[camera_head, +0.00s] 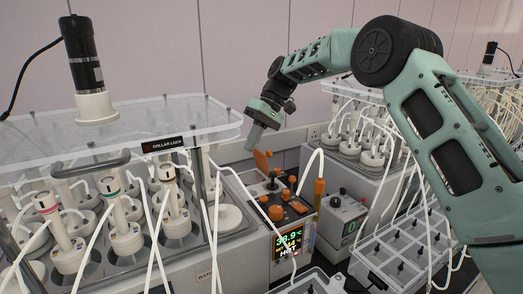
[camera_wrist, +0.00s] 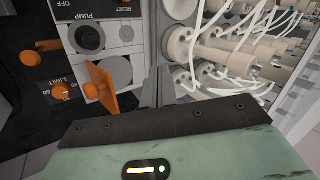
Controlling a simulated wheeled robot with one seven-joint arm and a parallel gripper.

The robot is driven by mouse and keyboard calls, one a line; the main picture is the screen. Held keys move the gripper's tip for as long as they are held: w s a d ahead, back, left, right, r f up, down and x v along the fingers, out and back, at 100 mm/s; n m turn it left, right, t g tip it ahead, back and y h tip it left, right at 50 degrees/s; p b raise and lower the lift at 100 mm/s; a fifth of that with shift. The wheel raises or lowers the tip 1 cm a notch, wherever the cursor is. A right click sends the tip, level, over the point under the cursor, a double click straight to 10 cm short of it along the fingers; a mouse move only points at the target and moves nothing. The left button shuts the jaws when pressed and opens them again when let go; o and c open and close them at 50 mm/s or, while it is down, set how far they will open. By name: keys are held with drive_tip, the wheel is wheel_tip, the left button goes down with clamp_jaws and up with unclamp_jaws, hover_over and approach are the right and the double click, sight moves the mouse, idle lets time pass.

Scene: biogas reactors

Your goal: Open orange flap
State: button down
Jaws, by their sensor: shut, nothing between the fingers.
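The orange flap (camera_head: 262,161) stands tilted up from the top of the grey control box in the head view. In the wrist view the flap (camera_wrist: 101,84) is an orange plate standing out from the panel, next to a grey disc (camera_wrist: 118,71). My gripper (camera_head: 252,138) is shut and empty, just above and left of the flap in the head view. In the wrist view my fingers (camera_wrist: 157,85) are together to the right of the flap, with a small gap visible between them and it. I cannot tell the exact depth between fingers and flap.
Orange knobs (camera_head: 276,212) and a lit display (camera_head: 287,242) sit on the control box. A reactor rack with clear lid (camera_head: 120,118) and white tubes stands left. A white tube (camera_head: 309,165) arches right of the flap. A compartment tray (camera_head: 400,250) lies front right.

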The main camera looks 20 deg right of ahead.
sight(260, 152)
wheel_tip(260, 152, up, 5)
drive_tip(key=n+t+h, duration=0.2)
drive_tip(key=n+h, duration=0.3)
drive_tip(key=n, duration=1)
drive_tip(key=f+p, duration=0.2)
drive_tip(key=f, duration=0.1)
drive_tip(key=w+d+f+p, duration=0.1)
drive_tip(key=f+p, duration=0.1)
drive_tip(key=f, duration=0.1)
drive_tip(key=d+f+p, duration=0.1)
drive_tip(key=f+p, duration=0.1)
drive_tip(key=f, duration=0.1)
drive_tip(key=shift+w+d+f, duration=0.15)
drive_tip(key=shift+w+d, duration=0.05)
drive_tip(key=shift+d, duration=0.1)
